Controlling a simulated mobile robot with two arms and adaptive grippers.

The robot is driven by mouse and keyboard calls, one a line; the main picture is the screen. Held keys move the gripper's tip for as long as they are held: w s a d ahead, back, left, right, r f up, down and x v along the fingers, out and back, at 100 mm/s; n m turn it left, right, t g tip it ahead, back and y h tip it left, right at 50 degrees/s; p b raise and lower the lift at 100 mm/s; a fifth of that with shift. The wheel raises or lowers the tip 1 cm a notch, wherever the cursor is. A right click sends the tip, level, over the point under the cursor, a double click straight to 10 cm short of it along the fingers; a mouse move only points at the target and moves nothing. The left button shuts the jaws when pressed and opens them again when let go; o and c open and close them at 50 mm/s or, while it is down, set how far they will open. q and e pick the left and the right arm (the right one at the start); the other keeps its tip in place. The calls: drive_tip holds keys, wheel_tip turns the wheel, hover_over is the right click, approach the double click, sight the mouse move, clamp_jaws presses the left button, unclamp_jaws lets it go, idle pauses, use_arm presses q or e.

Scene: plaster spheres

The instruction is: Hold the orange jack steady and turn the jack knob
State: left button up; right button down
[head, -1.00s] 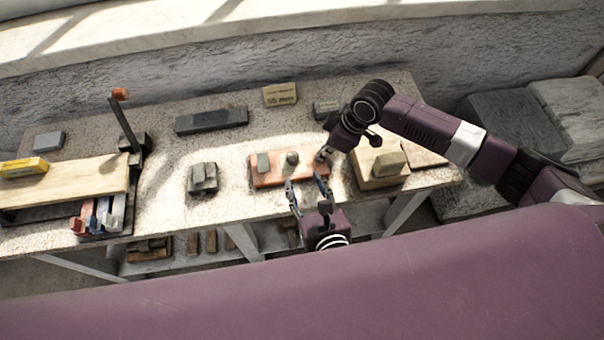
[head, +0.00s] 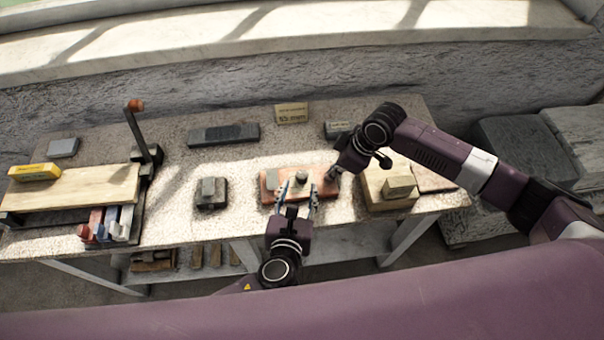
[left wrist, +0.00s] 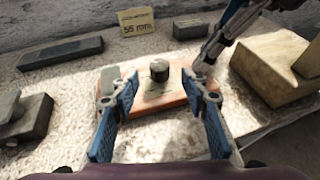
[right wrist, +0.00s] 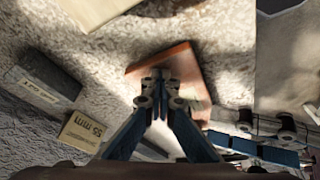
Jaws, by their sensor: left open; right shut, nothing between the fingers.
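The orange jack (head: 323,187) is a flat orange slab lying near the front of the bench, with a small grey block (head: 272,178) and a dark round knob (head: 302,177) on top. In the left wrist view the knob (left wrist: 160,70) stands upright near the slab's middle. My left gripper (head: 298,190) is open, its fingers spread at the jack's near side with the knob beyond and between them. My right gripper (head: 333,173) is shut and empty at the jack's right end. In the right wrist view its fingertips (right wrist: 160,88) overlap the slab (right wrist: 188,60) and hide part of it.
A pale block (head: 378,190) stands close right of the jack, a dark block (head: 211,194) to its left. A 55 mm card (head: 291,113) and a long dark bar (head: 223,134) lie behind. A wooden board and lever (head: 137,130) stand at left.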

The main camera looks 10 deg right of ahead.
sight(302, 179)
use_arm(q)
drive_tip(key=x, duration=0.7)
drive_tip(key=shift+s, duration=0.1)
use_arm(e)
drive_tip(key=shift+s+f, duration=0.1)
drive_tip(key=shift+f, duration=0.05)
use_arm(q)
drive_tip(key=shift+c, duration=0.2)
clamp_jaws()
drive_tip(key=shift+n+y, duration=0.7)
drive_tip(key=shift+y, duration=0.3)
drive_tip(key=shift+o, duration=0.2)
unclamp_jaws()
drive_tip(key=v, duration=1.2)
drive_tip(key=shift+s+a+f, duration=0.1)
